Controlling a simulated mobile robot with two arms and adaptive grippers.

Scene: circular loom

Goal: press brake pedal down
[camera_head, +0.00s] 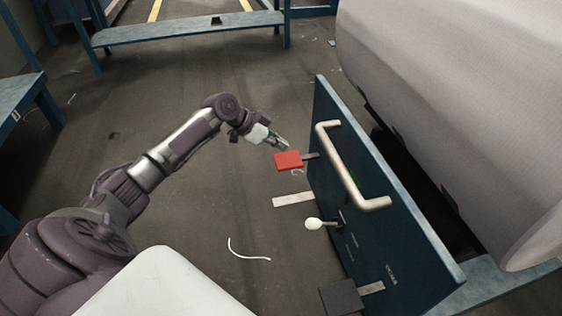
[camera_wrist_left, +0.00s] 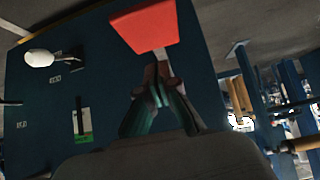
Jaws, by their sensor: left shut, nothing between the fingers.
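The red brake pedal (camera_head: 288,160) sticks out to the left from a dark blue panel (camera_head: 335,150) on a short metal arm. In the left wrist view the red pedal (camera_wrist_left: 146,26) is just beyond my fingertips, with its metal stem beside them. My left gripper (camera_head: 284,144) is shut and empty, right above the pedal in the head view. In the left wrist view its closed fingertips (camera_wrist_left: 158,78) are close to the pedal; I cannot tell whether they touch. My right gripper is not in view.
A metal handle (camera_head: 352,170) is on the panel's near face. A large fabric roll (camera_head: 460,110) lies behind. The floor at left is mostly open.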

